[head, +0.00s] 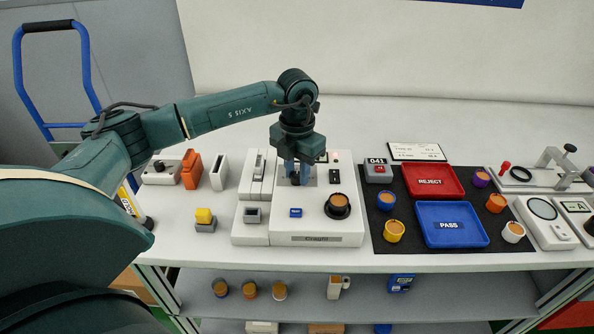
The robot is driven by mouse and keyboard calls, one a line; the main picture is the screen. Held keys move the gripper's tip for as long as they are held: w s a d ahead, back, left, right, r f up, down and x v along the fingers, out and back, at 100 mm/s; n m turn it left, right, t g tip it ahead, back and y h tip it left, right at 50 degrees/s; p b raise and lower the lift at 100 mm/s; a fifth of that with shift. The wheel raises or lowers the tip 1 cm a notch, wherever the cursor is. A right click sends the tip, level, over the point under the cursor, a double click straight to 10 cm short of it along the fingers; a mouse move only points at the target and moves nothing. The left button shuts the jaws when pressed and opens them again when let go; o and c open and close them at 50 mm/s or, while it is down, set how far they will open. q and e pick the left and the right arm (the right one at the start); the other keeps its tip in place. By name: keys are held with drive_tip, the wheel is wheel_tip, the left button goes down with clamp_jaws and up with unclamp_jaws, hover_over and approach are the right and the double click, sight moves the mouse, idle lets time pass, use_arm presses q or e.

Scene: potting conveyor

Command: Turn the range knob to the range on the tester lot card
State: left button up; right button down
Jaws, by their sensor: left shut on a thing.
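The white tester (318,239) stands on the bench, with a small display and a red light at its back right. My left gripper (296,178) points down over the tester's panel and is shut on a dark thing, apparently the range knob. The gripper hides most of that knob, so its pointer and range marks cannot be read. A white card (416,151) with print lies at the back of the bench, right of the tester; it may be the lot card. Its print is too small to read. My right gripper is not in view.
A cup with a brown top (338,201) sits in the tester's dark round holder. Right of it, a black mat holds a red REJECT tray (408,194), a blue PASS tray (423,236) and cups. Switch boxes and an orange item (191,170) stand on the left.

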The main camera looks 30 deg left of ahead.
sight(297, 175)
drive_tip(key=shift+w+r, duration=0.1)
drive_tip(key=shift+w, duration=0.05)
use_arm(q)
drive_tip(key=o, duration=1)
wheel_tip(297, 175, up, 13)
drive_tip(key=shift+r+b, duration=0.15)
drive_tip(key=shift+b, duration=0.35)
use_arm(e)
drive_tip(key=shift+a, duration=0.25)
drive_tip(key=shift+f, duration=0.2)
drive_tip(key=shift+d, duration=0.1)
